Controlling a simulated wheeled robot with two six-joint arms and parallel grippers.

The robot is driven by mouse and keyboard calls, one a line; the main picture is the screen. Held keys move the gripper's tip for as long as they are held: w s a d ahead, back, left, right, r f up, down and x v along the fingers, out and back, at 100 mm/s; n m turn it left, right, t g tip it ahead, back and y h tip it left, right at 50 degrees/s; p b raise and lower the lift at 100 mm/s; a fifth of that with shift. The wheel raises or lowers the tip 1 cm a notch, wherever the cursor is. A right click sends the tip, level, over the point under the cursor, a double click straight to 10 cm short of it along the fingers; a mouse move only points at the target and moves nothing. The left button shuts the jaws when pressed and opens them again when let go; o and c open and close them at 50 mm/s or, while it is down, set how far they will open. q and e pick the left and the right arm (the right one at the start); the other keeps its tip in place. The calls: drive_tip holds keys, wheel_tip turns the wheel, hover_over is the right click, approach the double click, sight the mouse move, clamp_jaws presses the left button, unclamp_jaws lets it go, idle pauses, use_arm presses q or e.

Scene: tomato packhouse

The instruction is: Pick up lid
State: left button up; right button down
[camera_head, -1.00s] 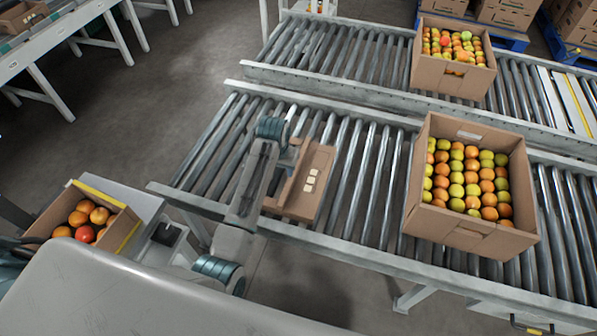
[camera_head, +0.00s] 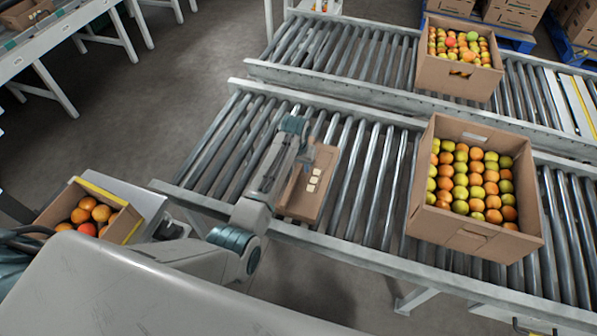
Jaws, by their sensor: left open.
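The lid (camera_head: 322,194) is a flat brown cardboard piece with a few pale labels. It lies on the near roller conveyor, left of the open box of tomatoes (camera_head: 467,239). My left arm comes in from the lower left and reaches over the lid's left side. My left gripper (camera_head: 308,160) is open at the lid's far left part and looks small here. The arm hides the lid's left edge, and I cannot tell whether the fingers touch it. My right gripper is not in view.
The near conveyor's rollers (camera_head: 362,180) are bare between the lid and the tomato box. A second conveyor behind carries another full box (camera_head: 458,80). A small box of tomatoes (camera_head: 122,222) stands at the left on a scale-like stand. Stacked cartons stand at the top right.

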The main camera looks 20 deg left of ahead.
use_arm(q)
drive_tip(key=shift+w+f, duration=0.2)
drive_tip(key=shift+f, duration=0.8)
drive_tip(key=shift+c, duration=0.2)
clamp_jaws()
drive_tip(key=shift+r, duration=0.15)
